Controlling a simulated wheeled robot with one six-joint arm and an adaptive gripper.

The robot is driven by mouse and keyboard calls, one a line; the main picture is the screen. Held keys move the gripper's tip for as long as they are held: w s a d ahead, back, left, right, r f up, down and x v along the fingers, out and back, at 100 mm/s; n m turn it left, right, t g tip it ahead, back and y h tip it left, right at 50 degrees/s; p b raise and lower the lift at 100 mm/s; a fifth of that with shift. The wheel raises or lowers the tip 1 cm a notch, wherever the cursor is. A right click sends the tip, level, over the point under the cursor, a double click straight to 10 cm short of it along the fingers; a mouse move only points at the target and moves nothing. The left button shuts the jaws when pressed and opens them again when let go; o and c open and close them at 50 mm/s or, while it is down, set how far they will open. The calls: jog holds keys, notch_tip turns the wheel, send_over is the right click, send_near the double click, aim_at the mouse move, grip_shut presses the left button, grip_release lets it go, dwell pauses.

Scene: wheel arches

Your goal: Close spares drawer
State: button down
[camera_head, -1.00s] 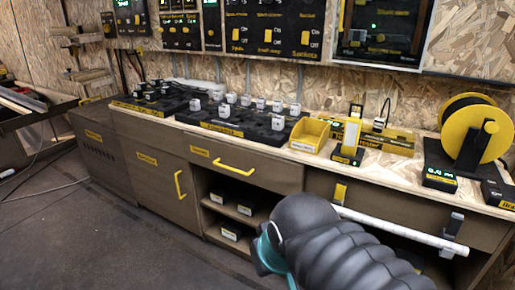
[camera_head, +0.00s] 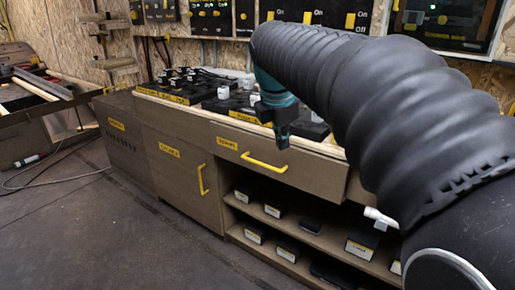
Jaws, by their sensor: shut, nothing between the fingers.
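A brown drawer front (camera_head: 310,172) with a yellow bar handle (camera_head: 264,162) and a small yellow label (camera_head: 227,143) sits under the worktop's pale edge. The label's text is too small to read surely, so I cannot confirm it is the spares drawer. My gripper (camera_head: 283,144) is shut and empty. It points down in front of the worktop, by the drawer's upper edge and just above and right of the handle in the picture. My arm hides the right part of the bench.
A cabinet door (camera_head: 178,168) with a yellow handle stands left of the drawer. Open shelves (camera_head: 320,238) with several dark boxes lie below it. A white bar (camera_head: 380,217) shows partly behind my arm. The floor (camera_head: 110,225) at front left is clear.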

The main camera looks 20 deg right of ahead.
aim_at(294, 147)
jog(key=w+d+f+n+b, duration=0.1)
jog(key=w+d+f+n, duration=0.1)
jog(key=w+f, duration=0.1)
jog(key=w+d+f+n+b, duration=0.1)
jog(key=w+d+f+n, duration=0.1)
jog(key=w+d+f, duration=0.1)
jog(key=w+d+f+n+b, duration=0.2)
jog(key=w+f, duration=0.1)
jog(key=w, duration=0.1)
jog(key=shift+d+f+g+h, duration=0.25)
jog(key=shift+f+g+h, duration=0.05)
jog(key=shift+f+h, duration=0.1)
jog(key=shift+w+d+r, duration=0.1)
jog(key=shift+w+d, duration=0.35)
jog(key=shift+d, duration=0.1)
jog(key=shift+w+r, duration=0.1)
